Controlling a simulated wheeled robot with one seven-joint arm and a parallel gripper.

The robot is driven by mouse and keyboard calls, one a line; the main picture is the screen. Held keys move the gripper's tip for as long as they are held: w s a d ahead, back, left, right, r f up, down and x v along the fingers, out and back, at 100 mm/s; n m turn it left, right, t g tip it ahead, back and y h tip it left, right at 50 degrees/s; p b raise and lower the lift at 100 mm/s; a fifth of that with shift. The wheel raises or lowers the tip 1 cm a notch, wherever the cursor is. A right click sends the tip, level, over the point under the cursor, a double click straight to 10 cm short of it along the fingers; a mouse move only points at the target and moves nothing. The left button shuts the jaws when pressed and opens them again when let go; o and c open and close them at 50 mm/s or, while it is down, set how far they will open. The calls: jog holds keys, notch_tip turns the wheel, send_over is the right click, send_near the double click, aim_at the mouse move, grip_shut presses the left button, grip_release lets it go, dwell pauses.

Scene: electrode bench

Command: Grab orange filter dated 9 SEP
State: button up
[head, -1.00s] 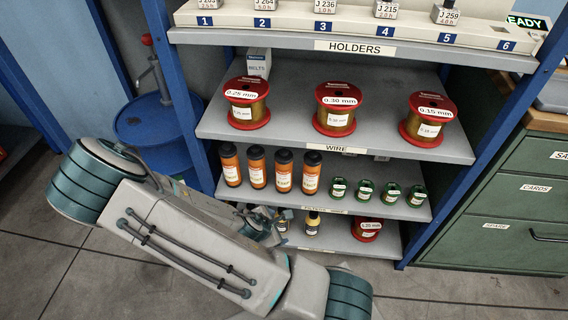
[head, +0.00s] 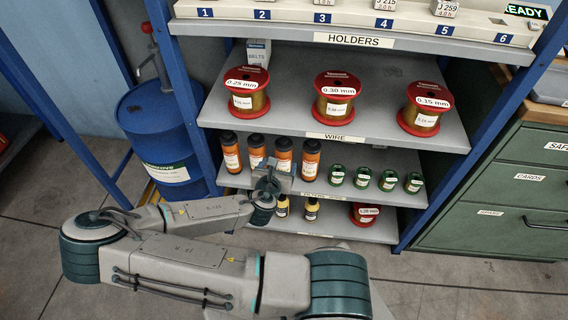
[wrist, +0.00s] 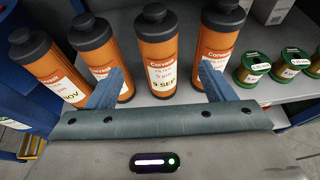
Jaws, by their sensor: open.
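Several orange filters with black caps stand upright in a row on the shelf. The third from the left (wrist: 158,52) has a label reading 9 SEP in the wrist view; in the head view it is the third bottle (head: 283,155). My gripper (wrist: 161,70) is open and empty, its two fingers pointing at the row, with the 9 SEP filter between them in the picture. The left finger overlaps the second filter (wrist: 98,50), and the right finger overlaps the fourth (wrist: 215,40). In the head view my gripper (head: 271,180) is in front of the filters.
The leftmost filter (wrist: 48,68) has a label ending in NOV. The wire shelf (head: 365,138) with red spools hangs above. A blue drum (head: 160,130) stands left of the rack.

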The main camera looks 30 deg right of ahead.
aim_at(282, 156)
jog(key=x, duration=0.5)
jog(key=shift+f+b+x, duration=0.2)
jog(key=shift+b+x, duration=0.5)
jog(key=shift+x, duration=1.9)
jog(key=shift+a, duration=0.1)
jog(key=shift+c, duration=0.4)
jog(key=c, duration=1.3)
jog(key=shift+r, duration=0.1)
